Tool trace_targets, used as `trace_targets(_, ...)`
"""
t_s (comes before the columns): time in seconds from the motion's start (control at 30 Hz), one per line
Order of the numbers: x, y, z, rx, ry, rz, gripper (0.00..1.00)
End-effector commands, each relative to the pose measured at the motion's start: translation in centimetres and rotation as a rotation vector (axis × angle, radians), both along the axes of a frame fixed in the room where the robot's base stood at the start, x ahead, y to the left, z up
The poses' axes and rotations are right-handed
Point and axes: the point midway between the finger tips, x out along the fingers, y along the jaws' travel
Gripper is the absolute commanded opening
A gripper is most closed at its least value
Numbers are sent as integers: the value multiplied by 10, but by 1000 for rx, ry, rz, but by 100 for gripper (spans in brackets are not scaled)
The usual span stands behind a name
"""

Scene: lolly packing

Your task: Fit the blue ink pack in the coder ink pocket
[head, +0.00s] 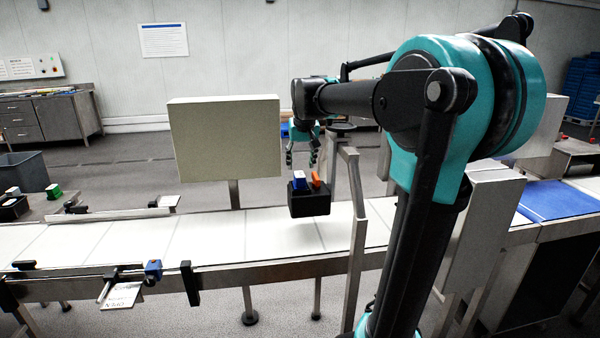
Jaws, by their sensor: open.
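My gripper (302,160), with teal and dark fingers, points down above a small black holder (310,204) over the conveyor. It is open, and its fingertips are just above the holder. A blue pack with a white top (300,179) stands at the holder's left side. I cannot tell whether it is fully seated. An orange piece (316,178) stands upright to its right, slightly tilted. My gripper and the packs are small here, so I cannot tell whether a finger touches the blue pack.
A white conveyor (230,239) runs across the front. A grey-green panel (225,138) stands left of my gripper, and a metal post frame (356,220) stands close to its right. A black tray (12,208) and a green-and-white pack (54,192) are at far left.

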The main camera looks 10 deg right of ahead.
Motion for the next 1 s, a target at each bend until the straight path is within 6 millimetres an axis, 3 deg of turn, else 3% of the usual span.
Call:
trace_targets(0.1, -10, 0, 22, 0, 0, 0, 49)
trace_targets(0.3, -19, 0, 46, 0, 0, 0, 49)
trace_targets(0.6, -24, -1, 48, 0, 0, 0, 49)
trace_targets(0.67, -29, -3, 37, 0, 1, 0, 49)
trace_targets(0.77, -47, -8, 2, 0, 3, 0, 49)
trace_targets(0.87, -78, -17, -52, 1, 7, -3, 49)
trace_targets(1.0, -138, -28, -131, 2, 12, -2, 49)
